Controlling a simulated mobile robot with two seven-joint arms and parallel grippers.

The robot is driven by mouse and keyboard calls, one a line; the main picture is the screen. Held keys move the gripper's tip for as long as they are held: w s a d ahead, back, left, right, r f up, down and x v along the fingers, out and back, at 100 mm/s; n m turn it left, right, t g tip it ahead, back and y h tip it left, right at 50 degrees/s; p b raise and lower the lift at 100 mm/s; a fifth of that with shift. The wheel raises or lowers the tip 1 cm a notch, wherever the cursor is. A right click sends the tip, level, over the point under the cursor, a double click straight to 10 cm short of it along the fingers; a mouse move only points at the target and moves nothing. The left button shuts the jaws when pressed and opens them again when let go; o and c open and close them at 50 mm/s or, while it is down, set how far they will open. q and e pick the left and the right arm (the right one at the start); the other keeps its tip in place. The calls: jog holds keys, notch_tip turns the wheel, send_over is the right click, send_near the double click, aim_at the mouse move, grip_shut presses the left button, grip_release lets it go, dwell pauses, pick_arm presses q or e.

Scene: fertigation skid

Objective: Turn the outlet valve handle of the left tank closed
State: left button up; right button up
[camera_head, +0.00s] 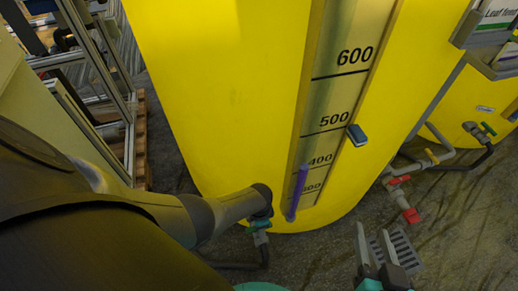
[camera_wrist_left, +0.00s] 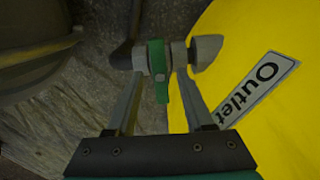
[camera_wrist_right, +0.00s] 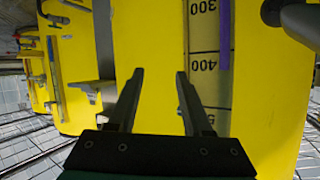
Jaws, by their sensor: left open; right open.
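The big yellow tank (camera_head: 220,90) fills the middle of the head view. Its green outlet valve handle (camera_wrist_left: 157,70) shows in the left wrist view on a grey pipe fitting, beside an "Outlet" label (camera_wrist_left: 255,88). In that view the handle lies across the pipe. My left gripper (camera_wrist_left: 160,82) is open, with the handle between its two fingers; I cannot tell whether they touch it. In the head view the handle (camera_head: 258,225) is partly hidden by my left arm. My right gripper (camera_head: 385,240) is open and empty, in front of the tank's lower right.
A red-handled valve (camera_head: 410,215) and another yellow tank (camera_head: 485,95) are at the right. A metal frame (camera_head: 100,75) stands at the left.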

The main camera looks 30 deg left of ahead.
pick_arm(q)
jog(key=shift+r+p, duration=0.55)
jog(key=shift+r, duration=0.15)
jog(key=shift+r+p, duration=0.6)
jog(key=shift+r, duration=0.05)
jog(key=shift+r+p, duration=0.3)
jog(key=shift+r, duration=0.05)
jog(key=shift+r+p, duration=0.8)
jog(key=shift+r, duration=0.05)
pick_arm(e)
jog(key=s+d+g+h, duration=0.4)
jog(key=s+d+g, duration=0.2)
jog(key=d+g, duration=0.25)
pick_arm(q)
jog(key=shift+r, duration=0.3)
notch_tip(320, 180, up, 10)
jog(key=p, duration=0.8)
jog(key=shift+f, duration=0.25)
pick_arm(e)
jog(key=s+d+f+g, duration=0.1)
jog(key=s+f, duration=0.1)
jog(key=f, duration=0.6)
jog(key=s+d+f, duration=0.1)
jog(key=s+f, duration=0.1)
jog(key=f, duration=0.7)
jog(key=shift+s+d+g+h, duration=0.15)
jog(key=shift+s+g+h, duration=0.15)
jog(key=shift+g+h, duration=0.1)
